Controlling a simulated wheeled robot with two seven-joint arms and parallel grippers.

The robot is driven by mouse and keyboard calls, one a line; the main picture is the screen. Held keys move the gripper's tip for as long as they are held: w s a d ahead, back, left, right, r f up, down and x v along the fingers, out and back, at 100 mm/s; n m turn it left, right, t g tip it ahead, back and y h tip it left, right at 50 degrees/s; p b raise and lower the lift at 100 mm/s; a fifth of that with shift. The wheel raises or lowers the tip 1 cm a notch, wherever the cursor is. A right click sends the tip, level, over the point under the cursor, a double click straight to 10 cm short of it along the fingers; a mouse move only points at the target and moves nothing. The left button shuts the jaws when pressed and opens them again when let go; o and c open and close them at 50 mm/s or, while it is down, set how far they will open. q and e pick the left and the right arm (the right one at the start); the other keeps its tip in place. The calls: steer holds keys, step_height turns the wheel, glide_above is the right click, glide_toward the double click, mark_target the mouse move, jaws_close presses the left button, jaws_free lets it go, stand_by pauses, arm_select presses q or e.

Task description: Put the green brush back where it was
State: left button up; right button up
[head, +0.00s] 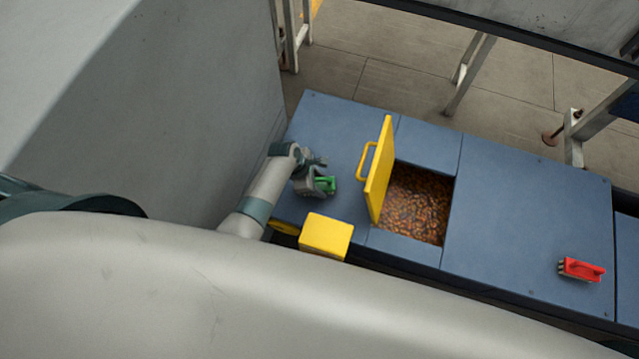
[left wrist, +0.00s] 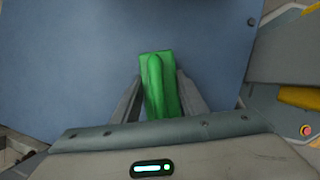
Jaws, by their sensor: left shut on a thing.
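The green brush (head: 325,184) is at my left gripper (head: 316,183), over the left part of the blue bench top (head: 520,210). In the left wrist view the green brush (left wrist: 158,80) sits between the two fingers of my left gripper (left wrist: 158,98), which are shut on it. The blue surface lies beneath the brush; I cannot tell whether the brush touches it. The brush's underside is hidden. My right gripper does not show in either view.
A yellow box (head: 326,236) is at the bench's near edge. A red brush (head: 582,269) lies at the right. The bench between opening and red brush is clear.

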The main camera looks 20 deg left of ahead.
arm_select(q)
steer(key=shift+f, duration=0.15)
steer(key=o, duration=1)
steer(key=shift+r, duration=0.2)
steer(key=shift+p+v, duration=0.35)
steer(key=shift+v, duration=5.65)
